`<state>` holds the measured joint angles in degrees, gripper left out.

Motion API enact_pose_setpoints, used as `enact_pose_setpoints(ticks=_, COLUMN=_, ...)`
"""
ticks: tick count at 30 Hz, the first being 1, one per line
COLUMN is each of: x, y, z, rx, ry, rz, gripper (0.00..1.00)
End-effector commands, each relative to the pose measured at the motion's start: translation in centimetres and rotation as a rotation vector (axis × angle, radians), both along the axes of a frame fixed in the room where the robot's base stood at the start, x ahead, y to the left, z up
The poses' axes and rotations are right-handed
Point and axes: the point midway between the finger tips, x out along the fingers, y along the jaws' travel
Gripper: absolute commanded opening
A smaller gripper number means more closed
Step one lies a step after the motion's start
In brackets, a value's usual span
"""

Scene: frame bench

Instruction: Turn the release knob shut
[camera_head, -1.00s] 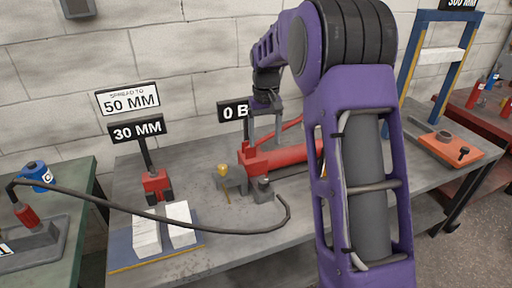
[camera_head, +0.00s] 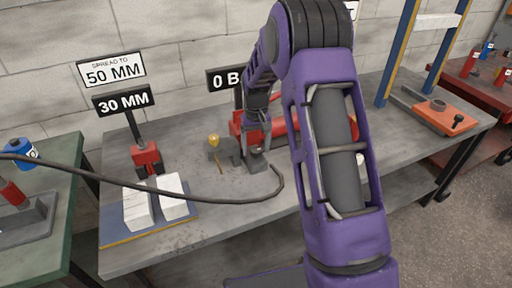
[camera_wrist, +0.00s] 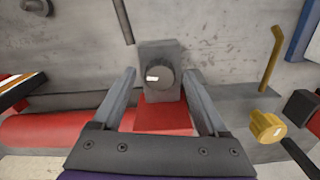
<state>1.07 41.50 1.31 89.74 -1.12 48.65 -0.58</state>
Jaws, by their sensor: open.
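The release knob (camera_wrist: 160,79) is a round dark grey knob with a white mark, on a grey block (camera_wrist: 160,57) at the end of the red pump (camera_wrist: 62,131). The white mark points left in the wrist view. My gripper (camera_wrist: 160,76) is open, its fingers apart on either side of the knob and block, with gaps showing on both sides. In the head view my gripper (camera_head: 257,142) is low at the pump's near end, partly hiding the block, and the red pump (camera_head: 284,127) lies partly behind my arm.
A brass round fitting (camera_wrist: 267,127) and a yellow lever (camera_wrist: 272,58) stand right of my right finger. A black hose (camera_head: 200,199) curves across the bench. A red spreader (camera_head: 147,159) with white blocks (camera_head: 172,196) stands left. A "0 B" sign (camera_head: 226,79) stands behind.

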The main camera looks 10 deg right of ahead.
Motion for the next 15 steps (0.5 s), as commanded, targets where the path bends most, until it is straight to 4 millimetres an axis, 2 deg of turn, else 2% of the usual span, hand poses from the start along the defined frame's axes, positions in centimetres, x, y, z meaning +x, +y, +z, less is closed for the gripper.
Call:
enact_pose_setpoints(ticks=5, x=0.00, y=0.00, z=0.01, rx=0.000, ry=0.000, rz=0.000, gripper=0.76)
enact_pose_setpoints(ticks=6, x=0.00, y=0.00, z=0.01, rx=0.000, ry=0.000, rz=0.000, gripper=0.73)
enact_pose_setpoints(ticks=15, x=0.00, y=0.00, z=0.04, rx=0.000, ry=0.000, rz=0.000, gripper=0.19)
